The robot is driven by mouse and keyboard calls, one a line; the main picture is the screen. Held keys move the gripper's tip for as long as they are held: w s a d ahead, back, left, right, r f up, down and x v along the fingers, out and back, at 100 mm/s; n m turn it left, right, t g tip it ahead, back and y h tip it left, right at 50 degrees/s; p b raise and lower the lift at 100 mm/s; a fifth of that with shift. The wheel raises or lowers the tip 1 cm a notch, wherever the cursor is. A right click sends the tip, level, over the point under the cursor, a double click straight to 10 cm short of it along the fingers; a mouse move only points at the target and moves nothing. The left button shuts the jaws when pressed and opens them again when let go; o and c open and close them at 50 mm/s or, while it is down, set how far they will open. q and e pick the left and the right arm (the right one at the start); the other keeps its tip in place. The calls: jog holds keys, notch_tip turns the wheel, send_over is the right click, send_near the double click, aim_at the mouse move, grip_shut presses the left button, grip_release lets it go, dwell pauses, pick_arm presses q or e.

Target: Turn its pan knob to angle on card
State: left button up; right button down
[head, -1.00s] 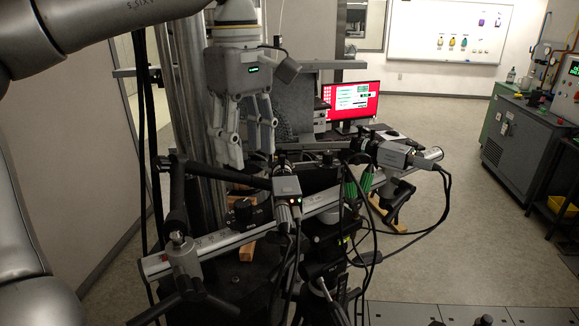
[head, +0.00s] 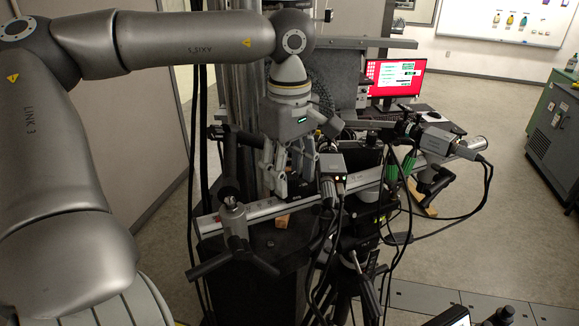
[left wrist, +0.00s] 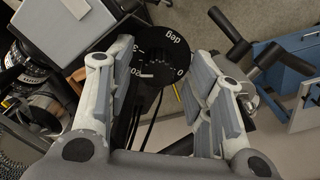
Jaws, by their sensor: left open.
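My left gripper (head: 292,186) is open and empty, pointing down at the rail just left of the near grey camera (head: 331,164). In the left wrist view, a black dial (left wrist: 158,72) with white marks, numbers and "deg" shows between the open fingers (left wrist: 166,50). The dial's pan knob cannot be made out clearly, and the fingers hide part of the dial's sides. The grey box at the top left of that view (left wrist: 68,25) looks like the camera body. I cannot make out a card with an angle. My right gripper is not in view.
A silver rail (head: 262,210) on tripods carries the near camera and a second grey camera (head: 436,143) at right. Black cables (head: 398,235) hang in loops. A red monitor (head: 396,78) stands behind. Open floor (head: 505,230) lies at right.

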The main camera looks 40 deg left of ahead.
pick_arm(q)
jog(key=shift+w+f, duration=0.1)
jog(key=shift+w, duration=0.15)
jog(key=c, duration=0.4)
jog(key=shift+s, duration=0.1)
jog(key=c, duration=0.7)
jog(key=shift+o, duration=0.2)
jog(key=shift+f+n+b, duration=0.1)
jog(key=shift+n+b, duration=1.1)
jog(key=shift+b, duration=0.2)
jog(key=shift+n+b, duration=0.95)
jog(key=shift+n, duration=0.65)
jog(key=shift+r, duration=0.2)
jog(key=o, duration=1.1)
jog(key=shift+c, duration=0.2)
